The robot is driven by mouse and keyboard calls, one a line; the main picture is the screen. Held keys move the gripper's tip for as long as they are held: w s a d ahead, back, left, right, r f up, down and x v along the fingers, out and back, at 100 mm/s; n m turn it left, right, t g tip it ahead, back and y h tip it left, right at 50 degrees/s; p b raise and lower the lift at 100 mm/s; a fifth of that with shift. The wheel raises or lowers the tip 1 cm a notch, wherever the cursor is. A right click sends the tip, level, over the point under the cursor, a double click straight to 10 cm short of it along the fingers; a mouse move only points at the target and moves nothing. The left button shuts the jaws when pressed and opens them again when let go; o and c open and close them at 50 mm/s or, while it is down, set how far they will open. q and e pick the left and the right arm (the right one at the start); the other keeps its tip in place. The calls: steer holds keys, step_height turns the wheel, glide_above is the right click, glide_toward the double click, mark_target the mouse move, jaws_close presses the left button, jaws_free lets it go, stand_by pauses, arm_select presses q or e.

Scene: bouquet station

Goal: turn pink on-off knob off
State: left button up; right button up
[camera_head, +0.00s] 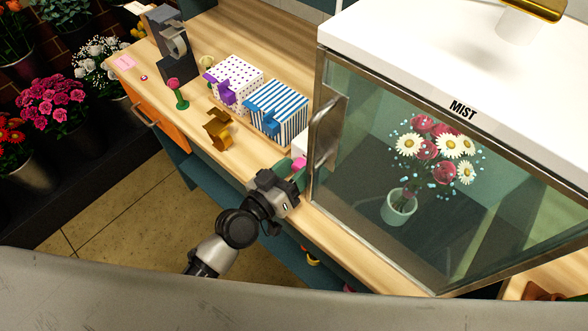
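My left gripper (290,170) is at the counter's front edge, just left of the glass mist cabinet (322,148). Its fingertips are at a small pink part (299,163), which looks like the pink knob, on a white box beside the cabinet. The fingers and the cabinet's frame hide much of this part, so I cannot tell its setting. I cannot tell whether the fingers are around it or only beside it, or whether they are open or shut. My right gripper is not in view.
Close by on the wooden counter (215,55) are a blue-striped box (284,112), a dotted box (238,88) and a gold ribbon-like piece (218,130). The cabinet's metal handle (325,135) is right of the gripper. A bouquet (436,150) stands inside the cabinet.

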arm_select(q)
steer(key=shift+s+a, duration=0.1)
steer(key=b+v, duration=0.2)
steer(key=v, duration=0.8)
steer(key=shift+s+a+b, duration=0.15)
steer(key=shift+s+b, duration=0.1)
steer(key=shift+b, duration=0.15)
